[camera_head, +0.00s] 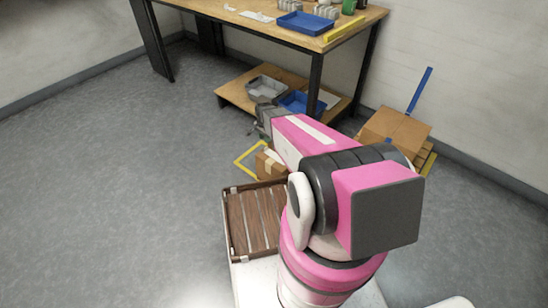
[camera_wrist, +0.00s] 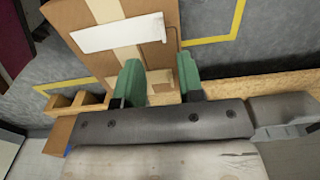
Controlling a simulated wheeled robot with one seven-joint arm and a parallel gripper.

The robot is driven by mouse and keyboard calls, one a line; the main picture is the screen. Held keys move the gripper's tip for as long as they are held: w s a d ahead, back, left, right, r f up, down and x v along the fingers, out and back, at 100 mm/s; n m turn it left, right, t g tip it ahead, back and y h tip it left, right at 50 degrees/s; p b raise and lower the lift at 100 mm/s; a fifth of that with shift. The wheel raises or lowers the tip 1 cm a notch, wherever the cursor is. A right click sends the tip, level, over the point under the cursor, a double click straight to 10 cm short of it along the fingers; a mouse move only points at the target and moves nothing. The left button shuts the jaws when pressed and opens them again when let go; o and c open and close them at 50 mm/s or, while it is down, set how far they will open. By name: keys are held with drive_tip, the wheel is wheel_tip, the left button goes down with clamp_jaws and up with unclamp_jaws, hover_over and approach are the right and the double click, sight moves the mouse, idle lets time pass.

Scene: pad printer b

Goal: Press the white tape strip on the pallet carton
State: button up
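A brown carton (camera_wrist: 148,13) with a lighter tan band fills the upper middle of the wrist view. The white tape strip (camera_wrist: 118,34) lies across its face, above my fingers in that view. In the head view a carton (camera_head: 263,168) shows partly beside my arm, the rest hidden behind it. My gripper (camera_wrist: 159,82) has two green fingers spread apart with nothing held between them. The fingertips are just below the strip in the wrist view; whether they touch the carton I cannot tell. Pale wooden pallet parts (camera_wrist: 75,104) show at the left and right of the carton.
Yellow floor tape (camera_head: 247,156) runs around the carton's spot. A workbench (camera_head: 225,18) with a blue tray (camera_head: 305,23) and a lower shelf stands behind. Another carton (camera_head: 398,128) is at the right wall. A slatted brown tray (camera_head: 237,225) is near my base. Floor at left is clear.

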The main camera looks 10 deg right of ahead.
sight(276, 155)
wheel_tip(276, 155, down, 9)
drive_tip(key=shift+w+r, duration=0.15)
drive_tip(key=shift+r, duration=0.05)
clamp_jaws()
idle(0.3)
